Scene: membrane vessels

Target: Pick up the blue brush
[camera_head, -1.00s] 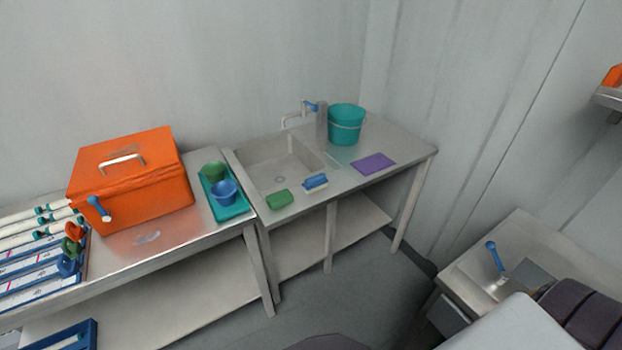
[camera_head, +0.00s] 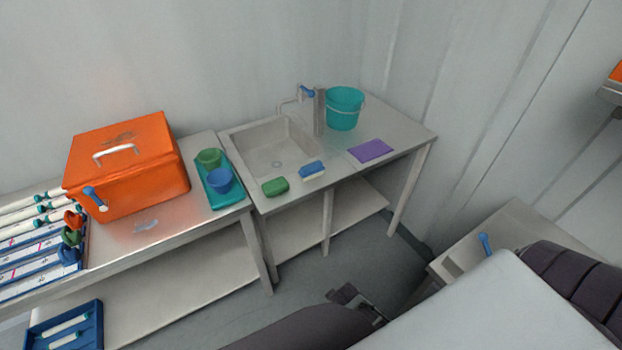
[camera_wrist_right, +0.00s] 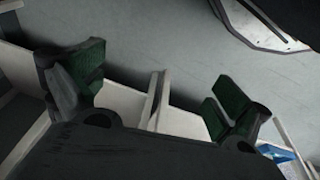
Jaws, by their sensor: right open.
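The blue brush (camera_head: 312,169) has a blue back and pale bristles. It lies on the front edge of the sink counter in the head view, just right of a green sponge-like block (camera_head: 275,187). My right gripper (camera_head: 352,294) appears dark and small in the head view, low in front of the counter and apart from the brush. In the right wrist view its two green-padded fingers (camera_wrist_right: 155,95) are spread with nothing between them. My left gripper is not in view.
The sink basin (camera_head: 272,150) lies behind the brush. A teal bucket (camera_head: 344,108), tap and purple cloth (camera_head: 371,151) stand further right on the counter. A teal tray (camera_head: 226,195) with cups and an orange box (camera_head: 128,170) are left. A side table (camera_head: 500,225) is right.

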